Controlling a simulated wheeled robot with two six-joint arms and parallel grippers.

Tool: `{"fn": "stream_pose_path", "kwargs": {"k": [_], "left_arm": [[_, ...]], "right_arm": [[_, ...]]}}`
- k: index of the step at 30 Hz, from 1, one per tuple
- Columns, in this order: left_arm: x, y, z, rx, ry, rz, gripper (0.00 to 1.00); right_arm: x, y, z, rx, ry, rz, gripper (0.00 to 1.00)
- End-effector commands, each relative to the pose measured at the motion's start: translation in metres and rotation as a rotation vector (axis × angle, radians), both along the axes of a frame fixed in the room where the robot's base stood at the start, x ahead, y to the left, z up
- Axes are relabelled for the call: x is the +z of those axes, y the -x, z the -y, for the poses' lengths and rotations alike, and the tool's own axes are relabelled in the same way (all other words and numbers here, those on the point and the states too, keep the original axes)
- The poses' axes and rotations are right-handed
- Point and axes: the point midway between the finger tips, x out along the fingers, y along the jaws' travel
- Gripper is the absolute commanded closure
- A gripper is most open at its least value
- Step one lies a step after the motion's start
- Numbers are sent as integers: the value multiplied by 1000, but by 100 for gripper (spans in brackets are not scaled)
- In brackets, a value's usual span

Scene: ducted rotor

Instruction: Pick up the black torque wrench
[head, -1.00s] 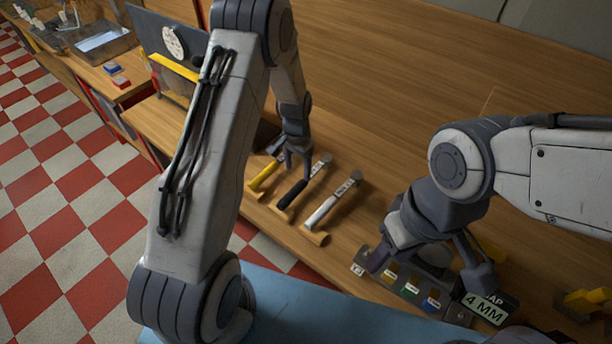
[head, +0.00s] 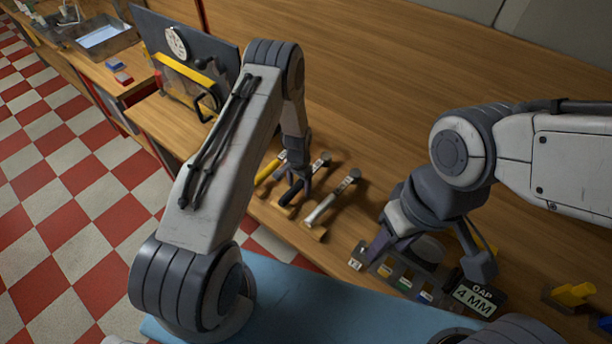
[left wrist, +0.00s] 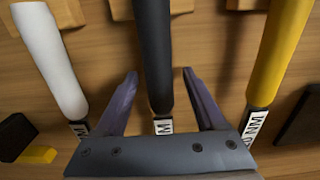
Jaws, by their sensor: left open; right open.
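The black torque wrench (head: 294,193) lies on the wooden bench between a yellow-handled wrench (head: 268,171) and a white-handled wrench (head: 328,200). My left gripper (head: 299,186) is at the black wrench and partly covers it in the head view. In the left wrist view, the black handle (left wrist: 152,45) runs between the two fingers of my open left gripper (left wrist: 160,74), with a gap on each side. I cannot tell how far the fingertips are above the bench. My right gripper (head: 428,252) is open over a dark tray further right.
The white handle (left wrist: 48,60) and yellow handle (left wrist: 278,50) flank the fingers closely. A yellow block (head: 573,293) lies at the right. The bench behind the wrenches is clear.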

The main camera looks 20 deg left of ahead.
Motion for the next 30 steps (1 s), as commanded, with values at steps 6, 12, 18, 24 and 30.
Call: {"fn": "stream_pose_path", "kwargs": {"k": [6,12,18,24,30], "left_arm": [[0,0,0,0,0,0,55],[0,0,0,0,0,0,100],[1,-1,0,0,0,2,100],[6,-2,0,0,0,3,100],[26,-2,0,0,0,6,100]], "right_arm": [[-1,0,0,0,0,0,50],[-1,0,0,0,0,0,50],[0,0,0,0,0,0,50],[-4,0,0,-1,0,0,50],[-17,0,0,-3,0,0,50]]}}
